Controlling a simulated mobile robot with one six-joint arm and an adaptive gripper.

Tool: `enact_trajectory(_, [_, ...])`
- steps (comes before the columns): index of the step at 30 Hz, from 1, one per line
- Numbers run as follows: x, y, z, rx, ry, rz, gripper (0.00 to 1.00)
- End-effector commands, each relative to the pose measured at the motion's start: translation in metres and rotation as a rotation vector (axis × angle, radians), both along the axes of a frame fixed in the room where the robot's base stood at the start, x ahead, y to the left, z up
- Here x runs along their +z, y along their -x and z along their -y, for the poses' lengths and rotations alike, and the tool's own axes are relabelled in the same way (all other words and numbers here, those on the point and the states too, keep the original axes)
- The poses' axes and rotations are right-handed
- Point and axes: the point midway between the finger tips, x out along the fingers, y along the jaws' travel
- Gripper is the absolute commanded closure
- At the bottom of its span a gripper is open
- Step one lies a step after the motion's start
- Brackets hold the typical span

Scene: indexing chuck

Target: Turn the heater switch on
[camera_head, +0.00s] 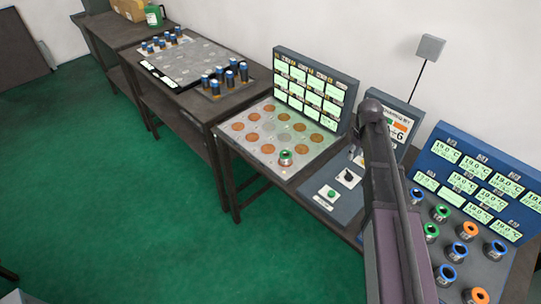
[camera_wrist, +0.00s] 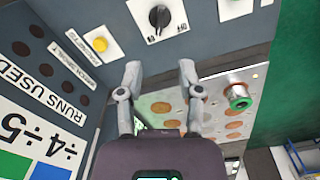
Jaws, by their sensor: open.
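A black rotary knob (camera_head: 348,176) sits on a pale plate on the blue-grey control panel, left of my arm. It also shows in the wrist view (camera_wrist: 159,16), at the top, with small marks beside it that I cannot read surely. I cannot tell whether this knob is the heater switch. A green button (camera_head: 331,194) on a pale plate is near it. A yellow button (camera_wrist: 100,44) shows in the wrist view. My gripper (camera_wrist: 160,72) is open and empty, its fingers apart below the knob in the wrist view. My arm hides it in the head view.
A plate with copper discs (camera_head: 240,126) holds a green-ringed cup (camera_head: 285,158), left of the control panel. A blue display board (camera_head: 490,180) and several ringed cups stand at right. A grey display board (camera_head: 316,90) stands behind the plate. Green floor (camera_head: 130,210) is clear.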

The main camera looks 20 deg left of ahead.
Motion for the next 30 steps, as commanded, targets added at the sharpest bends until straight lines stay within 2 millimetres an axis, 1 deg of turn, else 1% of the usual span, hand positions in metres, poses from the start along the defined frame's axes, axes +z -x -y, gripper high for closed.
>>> enact_trajectory(1, [0.009, 0.000, 0.000, 0.000, 0.000, 0.000, 0.53])
enact_trajectory(3, [0.015, 0.000, 0.000, 0.000, 0.000, 0.000, 0.53])
enact_trajectory(16, [0.040, 0.000, 0.000, 0.000, 0.000, 0.000, 0.53])
enact_trajectory(18, [0.031, 0.001, -0.005, -0.017, 0.015, 0.007, 0.53])
enact_trajectory(30, [0.009, 0.007, -0.033, -0.161, 0.122, 0.075, 0.53])
